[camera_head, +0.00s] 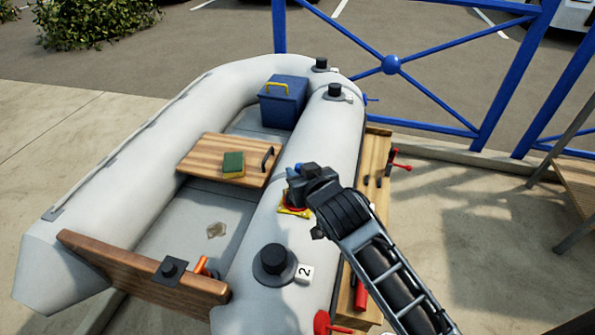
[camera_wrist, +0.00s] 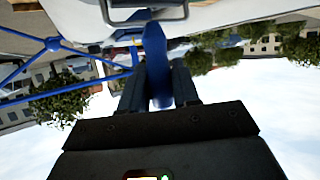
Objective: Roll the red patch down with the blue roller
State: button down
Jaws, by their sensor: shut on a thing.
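My gripper (camera_head: 301,183) is over the near side tube (camera_head: 318,150) of the grey inflatable boat. In the wrist view my gripper (camera_wrist: 157,78) is shut on the blue roller (camera_wrist: 156,48), whose blue handle stands between the two fingers. A bit of the blue roller also shows at the gripper in the head view (camera_head: 298,168). The red patch (camera_head: 291,203) shows in part just below the gripper, with yellow around it on the tube. My gripper hides some of it. I cannot tell whether the roller touches the patch.
A wooden seat (camera_head: 205,153) with a green and yellow sponge (camera_head: 233,164) crosses the boat. A blue box (camera_head: 283,102) stands in the bow. Black fittings (camera_head: 274,262) rise from the tube. A wooden bench (camera_head: 375,165) with tools runs along the boat's right side.

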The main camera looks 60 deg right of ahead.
jog(key=shift+f, duration=0.2)
jog(key=shift+w+a+b, duration=0.15)
jog(key=shift+w+a, duration=0.05)
jog(key=shift+w, duration=0.35)
jog(key=shift+w+a+b, duration=0.15)
jog(key=shift+w+a, duration=0.05)
jog(key=shift+w, duration=0.35)
jog(key=shift+s, duration=0.1)
dwell(0.3)
jog(key=shift+s+d+p, duration=0.2)
jog(key=shift+s+p, duration=0.05)
jog(key=shift+s, duration=0.25)
jog(key=shift+s+d+p, duration=0.2)
jog(key=shift+s+p, duration=0.05)
jog(key=shift+s, duration=0.2)
jog(key=shift+s, duration=0.15)
jog(key=shift+w, duration=0.25)
jog(key=shift+w+a, duration=0.15)
jog(key=shift+w, duration=0.25)
